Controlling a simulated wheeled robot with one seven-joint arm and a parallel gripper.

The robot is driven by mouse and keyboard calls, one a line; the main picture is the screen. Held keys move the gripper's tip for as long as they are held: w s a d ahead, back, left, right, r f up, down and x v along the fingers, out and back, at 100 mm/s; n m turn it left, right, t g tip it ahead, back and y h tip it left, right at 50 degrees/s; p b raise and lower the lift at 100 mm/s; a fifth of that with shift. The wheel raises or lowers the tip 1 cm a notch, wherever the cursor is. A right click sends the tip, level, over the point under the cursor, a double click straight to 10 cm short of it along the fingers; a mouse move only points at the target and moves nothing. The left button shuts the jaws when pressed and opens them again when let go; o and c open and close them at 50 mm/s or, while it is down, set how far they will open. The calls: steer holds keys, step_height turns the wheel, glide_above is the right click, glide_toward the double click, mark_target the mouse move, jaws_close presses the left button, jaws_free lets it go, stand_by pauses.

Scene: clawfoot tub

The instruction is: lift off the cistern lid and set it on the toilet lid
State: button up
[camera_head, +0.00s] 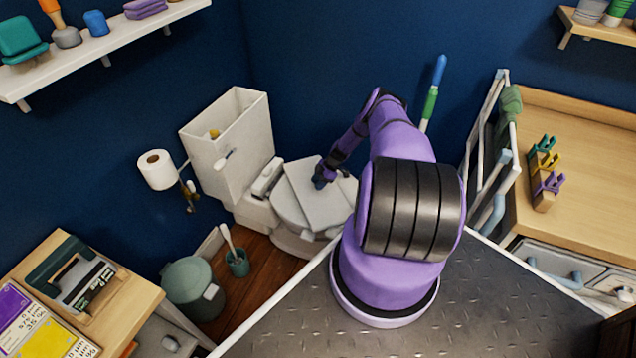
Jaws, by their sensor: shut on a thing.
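The white cistern (228,165) stands open against the blue wall, and something yellow shows inside it. The cistern lid (306,207), a flat pale slab, is over the closed toilet lid (283,212) and looks to lie on it, slightly turned. From this one view I cannot tell whether it rests fully or hangs just above. My gripper (321,183) is at the middle of the slab, shut on a small dark-blue part on its top that looks like its handle. The fingertips are small and partly hidden by my wrist.
A toilet roll (157,169) is on the wall left of the cistern. A bin (193,287) and a brush in a holder (237,262) stand on the floor at the left. A drying rack (490,130) and wooden counter (585,150) are at the right.

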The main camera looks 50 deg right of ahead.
stand_by(0.3)
steer(key=o, duration=1.2)
steer(key=shift+f, duration=0.1)
steer(key=shift+v, duration=4)
steer(key=v, duration=1.1)
steer(key=shift+a, duration=0.1)
